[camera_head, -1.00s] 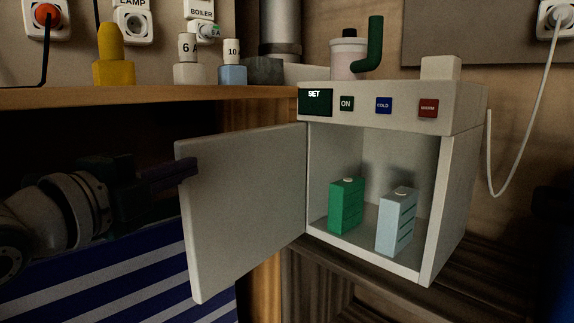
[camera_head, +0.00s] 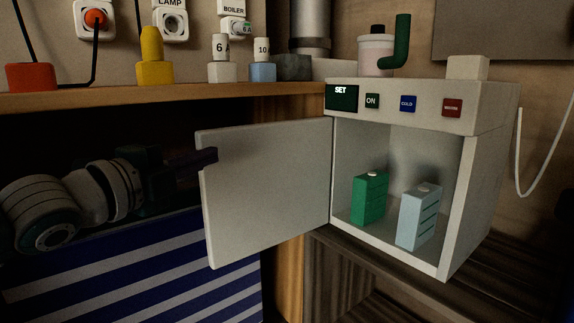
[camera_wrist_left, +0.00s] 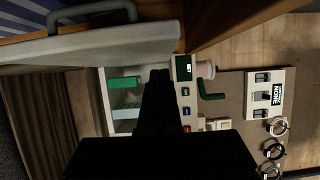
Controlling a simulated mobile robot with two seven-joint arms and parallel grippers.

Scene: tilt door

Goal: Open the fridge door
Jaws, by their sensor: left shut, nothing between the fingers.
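The fridge (camera_head: 480,170) is a small white box with a control panel on top, and its inside is in plain view. Its door (camera_head: 268,190) stands wide open, swung out to the left. In the left wrist view the door (camera_wrist_left: 100,45) is seen edge-on with a grey handle (camera_wrist_left: 92,14). My left gripper (camera_head: 212,156) is shut and empty, at the door's free upper left edge; I cannot tell if it touches. In the left wrist view my left gripper (camera_wrist_left: 158,77) shows as a dark shape. My right gripper is not in view.
A green pack (camera_head: 369,198) and a pale blue pack (camera_head: 419,216) stand inside the fridge. A white cable (camera_head: 530,185) hangs at right.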

